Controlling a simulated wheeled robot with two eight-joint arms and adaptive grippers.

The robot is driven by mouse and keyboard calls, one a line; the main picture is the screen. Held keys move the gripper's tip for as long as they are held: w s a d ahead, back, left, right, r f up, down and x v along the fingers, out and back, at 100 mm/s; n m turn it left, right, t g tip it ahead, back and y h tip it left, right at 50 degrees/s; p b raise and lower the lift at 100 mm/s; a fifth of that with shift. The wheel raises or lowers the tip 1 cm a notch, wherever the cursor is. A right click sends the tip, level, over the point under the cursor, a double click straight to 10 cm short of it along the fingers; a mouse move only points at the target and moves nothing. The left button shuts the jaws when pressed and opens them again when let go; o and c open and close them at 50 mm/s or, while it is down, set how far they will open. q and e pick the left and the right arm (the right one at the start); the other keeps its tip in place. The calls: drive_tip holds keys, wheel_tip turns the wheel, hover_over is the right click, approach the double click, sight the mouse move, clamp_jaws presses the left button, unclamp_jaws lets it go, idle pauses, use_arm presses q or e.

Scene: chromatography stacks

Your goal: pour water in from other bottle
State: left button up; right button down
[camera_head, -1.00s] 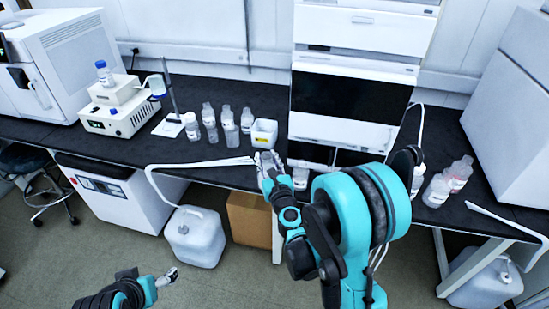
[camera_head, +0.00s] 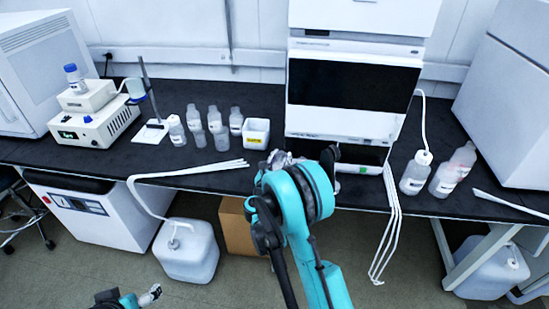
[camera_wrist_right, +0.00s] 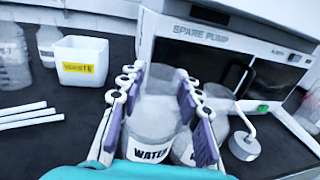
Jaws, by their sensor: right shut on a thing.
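A clear bottle labelled WATER (camera_wrist_right: 150,122) stands between the fingers of my right gripper (camera_wrist_right: 160,80) in the right wrist view, and the gripper is shut on it. A second clear bottle with a WATER label (camera_wrist_right: 187,151) is just behind it to the right, partly hidden by the fingers. In the head view my right gripper (camera_head: 284,158) is at the bench's front edge, below the spare pump; my arm hides most of both bottles there. My left gripper (camera_head: 150,295) is low at the bottom edge, away from the bench, too small to read.
A white WASTE box (camera_head: 256,133) and several bottles (camera_head: 213,120) stand left of the right gripper. The spare pump (camera_head: 349,94) stands behind it. White tubes (camera_head: 205,169) lie along the front edge. Two bottles (camera_head: 413,176) (camera_head: 455,171) stand to the right.

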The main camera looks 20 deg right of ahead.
drive_tip(key=shift+s+d+r+m, duration=0.2)
drive_tip(key=shift+d+r+m, duration=0.15)
drive_tip(key=shift+r+m, duration=0.2)
drive_tip(key=shift+s+d+r+m, duration=0.2)
drive_tip(key=shift+d+r+m, duration=0.2)
drive_tip(key=shift+m, duration=0.15)
drive_tip(key=shift+s+d+r+m+y, duration=0.2)
drive_tip(key=shift+d+r+m, duration=0.05)
drive_tip(key=shift+r+m, duration=0.25)
drive_tip(key=shift+s+d+r+m+y, duration=0.2)
drive_tip(key=shift+r+m, duration=0.2)
drive_tip(key=shift+r, duration=0.2)
drive_tip(key=shift+s+d+r+m+g+p, duration=0.15)
drive_tip(key=shift+d+r+m+g+p, duration=0.2)
drive_tip(key=shift+r+m+p, duration=0.2)
drive_tip(key=shift+s+d+f+m, duration=0.1)
drive_tip(key=shift+m, duration=0.35)
